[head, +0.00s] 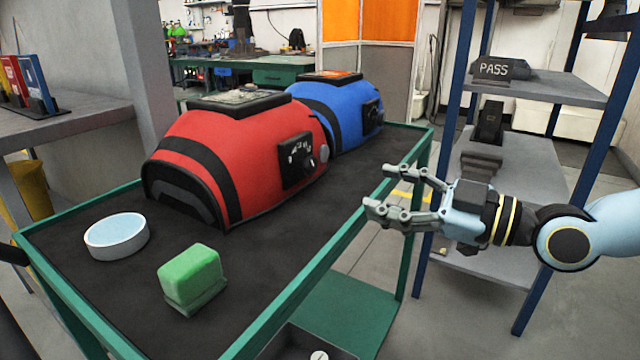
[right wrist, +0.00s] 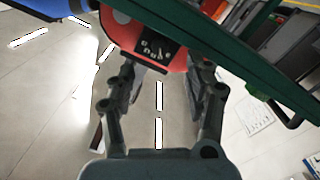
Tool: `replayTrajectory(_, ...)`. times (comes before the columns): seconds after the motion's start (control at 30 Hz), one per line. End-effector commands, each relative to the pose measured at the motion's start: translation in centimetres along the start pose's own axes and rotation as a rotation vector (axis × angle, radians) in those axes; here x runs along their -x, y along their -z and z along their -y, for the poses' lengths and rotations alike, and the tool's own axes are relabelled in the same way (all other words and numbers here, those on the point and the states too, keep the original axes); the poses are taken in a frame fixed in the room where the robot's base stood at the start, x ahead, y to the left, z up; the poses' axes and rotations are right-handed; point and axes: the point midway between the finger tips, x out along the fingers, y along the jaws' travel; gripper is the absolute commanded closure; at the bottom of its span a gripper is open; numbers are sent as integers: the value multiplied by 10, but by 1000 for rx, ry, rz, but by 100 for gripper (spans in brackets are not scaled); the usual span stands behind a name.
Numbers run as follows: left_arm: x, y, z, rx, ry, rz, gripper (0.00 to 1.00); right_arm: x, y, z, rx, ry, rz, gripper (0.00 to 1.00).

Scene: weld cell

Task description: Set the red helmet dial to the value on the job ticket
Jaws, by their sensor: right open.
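The red helmet (head: 220,150) lies on the dark-topped bench, its side towards my right gripper. Its dial (head: 303,159) is a black square plate with pale marks and a dark knob; the values are too small to read. The red helmet (right wrist: 122,27) and its dial (right wrist: 155,47) also show in the right wrist view, beyond the fingertips. My right gripper (head: 400,190) is open and empty, to the right of the dial and apart from it, over the bench's right edge. No job ticket can be made out for certain. My left gripper is not in view.
A blue helmet (head: 345,108) stands right behind the red one. A green block (head: 190,272) and a round white-rimmed dish (head: 117,236) lie at the bench's front. A green rim (head: 345,240) edges the bench. A shelf rack (head: 545,85) with a PASS sign (head: 493,69) stands at right.

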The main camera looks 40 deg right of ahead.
Motion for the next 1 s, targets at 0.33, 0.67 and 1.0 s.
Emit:
replayTrajectory(0.33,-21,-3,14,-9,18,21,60,-38,15,6,-12,5,-35,47)
replayTrajectory(0.67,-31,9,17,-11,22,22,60,-91,20,4,-13,3,-35,47)
replayTrajectory(1.0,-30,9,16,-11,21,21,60,-111,21,5,-9,9,-32,47)
